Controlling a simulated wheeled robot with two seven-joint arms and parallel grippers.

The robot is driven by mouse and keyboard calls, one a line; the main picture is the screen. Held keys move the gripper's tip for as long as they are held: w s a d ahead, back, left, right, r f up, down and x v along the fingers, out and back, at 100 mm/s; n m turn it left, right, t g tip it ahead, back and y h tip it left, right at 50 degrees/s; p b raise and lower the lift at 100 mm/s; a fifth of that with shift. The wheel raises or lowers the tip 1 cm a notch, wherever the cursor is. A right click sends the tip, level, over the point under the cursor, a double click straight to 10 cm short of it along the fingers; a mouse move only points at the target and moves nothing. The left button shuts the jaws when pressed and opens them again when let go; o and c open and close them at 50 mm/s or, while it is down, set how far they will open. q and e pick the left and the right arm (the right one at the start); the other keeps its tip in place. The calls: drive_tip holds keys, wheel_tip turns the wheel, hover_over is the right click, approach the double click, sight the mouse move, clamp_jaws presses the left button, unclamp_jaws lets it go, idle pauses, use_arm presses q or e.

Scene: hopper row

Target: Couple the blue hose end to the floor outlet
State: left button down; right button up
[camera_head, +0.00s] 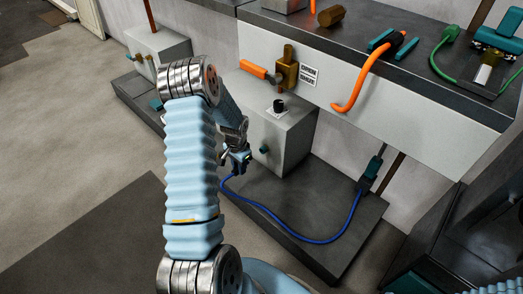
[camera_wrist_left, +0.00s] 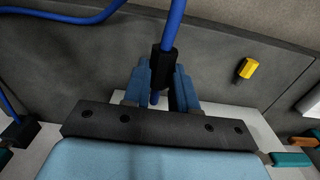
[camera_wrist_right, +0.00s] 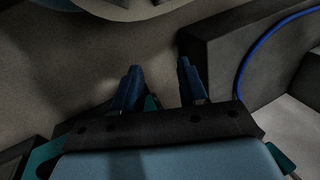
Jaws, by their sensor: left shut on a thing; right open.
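My left gripper (camera_head: 238,162) is shut on the blue hose end, low in front of the grey box (camera_head: 290,135). In the left wrist view the hose end's black collar (camera_wrist_left: 163,66) is between the fingers, with a blue tip below it. The blue hose (camera_head: 290,229) loops across the dark plinth to a black and teal fitting (camera_head: 371,172). A small teal stub (camera_head: 264,149) is on the grey box. A yellow fitting (camera_wrist_left: 246,68) shows apart from the hose end; I cannot tell which is the floor outlet. My right gripper (camera_wrist_right: 160,82) is open and empty.
The dark plinth (camera_head: 345,255) carries the grey box, which has a black knob (camera_head: 280,106). Above is a bench (camera_head: 420,60) with an orange hose (camera_head: 365,72) hanging over its edge and a green hose (camera_head: 440,62). Another box (camera_head: 160,48) stands at the back left.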

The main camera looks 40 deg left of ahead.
use_arm(q)
drive_tip(key=shift+w, duration=0.1)
drive_tip(key=shift+w+d+b, duration=0.15)
drive_tip(key=shift+w+b, duration=0.15)
drive_tip(key=shift+w, duration=1.05)
drive_tip(key=shift+w+d+b, duration=0.1)
drive_tip(key=shift+w+b, duration=0.2)
drive_tip(key=shift+w, duration=1.05)
drive_tip(key=c, duration=1.6)
unclamp_jaws()
clamp_jaws()
